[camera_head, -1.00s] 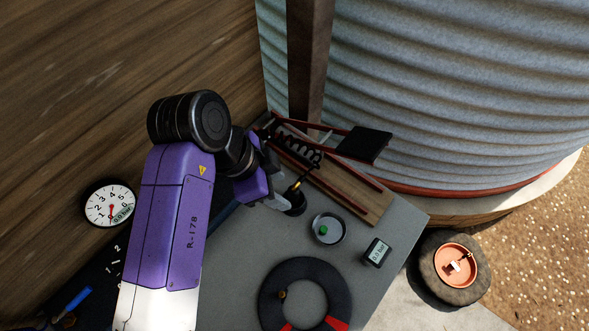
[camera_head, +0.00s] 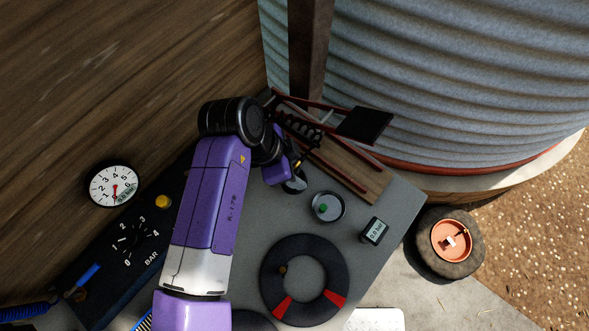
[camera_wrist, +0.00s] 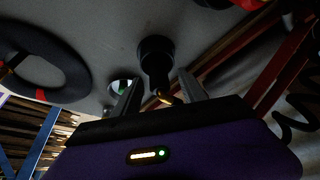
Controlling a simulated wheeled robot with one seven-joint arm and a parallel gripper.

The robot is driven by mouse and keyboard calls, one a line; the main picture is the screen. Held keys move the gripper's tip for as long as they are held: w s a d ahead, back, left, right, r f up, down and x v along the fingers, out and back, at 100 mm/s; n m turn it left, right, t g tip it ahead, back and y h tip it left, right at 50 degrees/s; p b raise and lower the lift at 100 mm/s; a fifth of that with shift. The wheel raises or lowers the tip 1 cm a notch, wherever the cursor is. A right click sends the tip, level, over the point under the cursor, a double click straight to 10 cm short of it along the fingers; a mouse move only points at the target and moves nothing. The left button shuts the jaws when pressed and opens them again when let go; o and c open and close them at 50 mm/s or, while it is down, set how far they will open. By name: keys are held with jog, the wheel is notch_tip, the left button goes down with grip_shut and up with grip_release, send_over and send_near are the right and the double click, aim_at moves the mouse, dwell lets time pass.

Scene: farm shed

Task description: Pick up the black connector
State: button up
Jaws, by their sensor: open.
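The black connector (camera_wrist: 156,52) shows in the wrist view as a dark, round-ended body that narrows to a brass tip. It lies on or just above the grey bench top; the contact is not clear. In the head view, the connector (camera_head: 298,184) is partly hidden by my gripper (camera_head: 288,178) and shows only as a dark rounded shape. In the wrist view, my gripper (camera_wrist: 160,92) is open, with one finger on each side of the connector's narrow brass end. I cannot tell whether either finger touches it.
A small metal dish (camera_head: 342,212) with a green piece, a 0.0 bar display (camera_head: 374,231) and a black ring (camera_head: 340,262) with red bands sit on the grey bench. A red-edged wooden foot pump (camera_head: 365,187) stands behind, near the corrugated tank (camera_head: 460,90).

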jog(key=shift+c, duration=0.2)
grip_shut()
notch_tip(320, 180, up, 20)
jog(key=b, duration=0.1)
dwell(0.5)
jog(key=shift+s, duration=0.1)
